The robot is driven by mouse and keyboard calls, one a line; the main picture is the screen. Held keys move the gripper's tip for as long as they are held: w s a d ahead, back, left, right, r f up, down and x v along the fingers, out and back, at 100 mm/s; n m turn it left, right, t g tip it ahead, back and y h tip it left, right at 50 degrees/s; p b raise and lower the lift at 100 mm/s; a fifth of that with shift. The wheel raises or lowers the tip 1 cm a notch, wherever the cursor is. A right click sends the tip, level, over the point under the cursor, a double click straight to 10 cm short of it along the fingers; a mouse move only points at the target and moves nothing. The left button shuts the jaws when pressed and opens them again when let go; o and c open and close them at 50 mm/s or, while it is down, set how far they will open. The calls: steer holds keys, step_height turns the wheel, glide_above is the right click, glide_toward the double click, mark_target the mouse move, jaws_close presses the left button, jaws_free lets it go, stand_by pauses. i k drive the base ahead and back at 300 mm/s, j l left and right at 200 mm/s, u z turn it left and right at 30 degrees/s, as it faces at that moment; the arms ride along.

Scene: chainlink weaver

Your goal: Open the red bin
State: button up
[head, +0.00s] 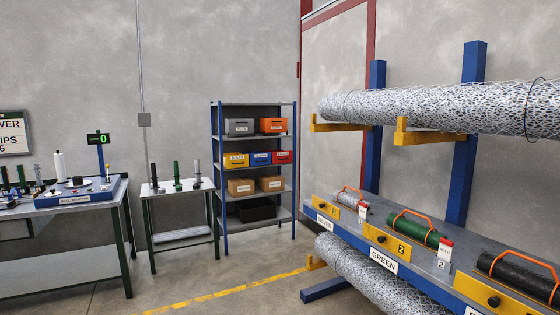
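The red bin (283,157) sits on the second shelf from the top of the blue-posted shelving unit (225,230), at the right end of its row. It has a small white label on its front. It stands beside a blue bin (260,158) and a yellow bin (236,160). The bin is small in the head view, and I cannot tell whether it is open or shut. My gripper is not in view.
A small table (183,192) stands left of the shelving, and a workbench (75,205) farther left. At right, a rack (400,233) holds mesh rolls and colored rolls. Open floor (235,275) with a yellow line lies before the shelving.

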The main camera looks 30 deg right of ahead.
mark_target(278, 156)
steer(key=i+l+z, duration=0.1)
steer(key=i+z, duration=0.15)
steer(key=i, duration=1.45)
steer(key=i+l+z, duration=0.1)
steer(key=i, duration=0.95)
steer(key=i+z, duration=0.1)
steer(key=i, duration=1)
steer(key=i+j, duration=0.1)
steer(key=i, duration=1)
steer(key=i+j+z, duration=0.1)
steer(key=i, duration=0.95)
